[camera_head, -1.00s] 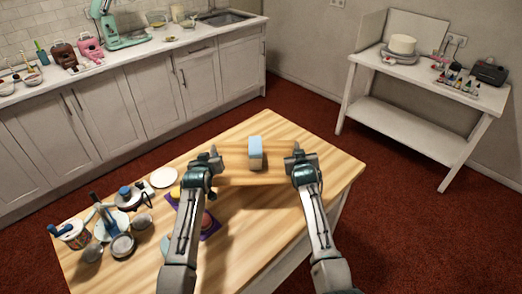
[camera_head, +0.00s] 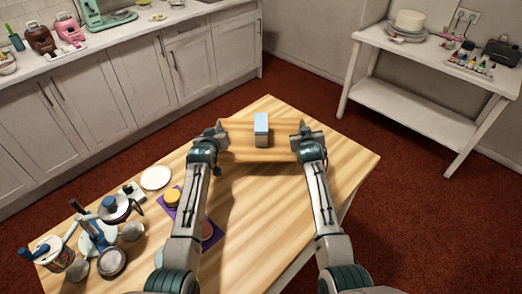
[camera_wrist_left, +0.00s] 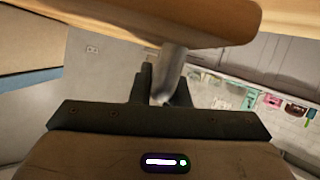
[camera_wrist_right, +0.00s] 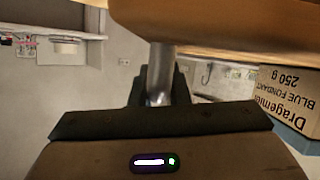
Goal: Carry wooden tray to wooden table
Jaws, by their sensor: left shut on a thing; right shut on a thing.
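The wooden tray (camera_head: 238,128) is in the middle of the head view, over the far part of the wooden table (camera_head: 345,165). A light blue box (camera_head: 261,124) stands upright on it; its fondant label shows upside down in the right wrist view (camera_wrist_right: 292,95). My left gripper (camera_head: 219,134) is shut on the tray's left handle, a metal bar (camera_wrist_left: 171,75). My right gripper (camera_head: 300,134) is shut on the right handle (camera_wrist_right: 160,75). The tray looks about level. A dark shadow lies below it, but any gap to the table top is hard to judge.
A white plate (camera_head: 156,177), a purple mat (camera_head: 187,215) with small round things, and several cups and tools crowd the table's left side. A white side table (camera_head: 400,105) stands at the back right. White counters (camera_head: 110,95) line the left wall. Red carpet lies between.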

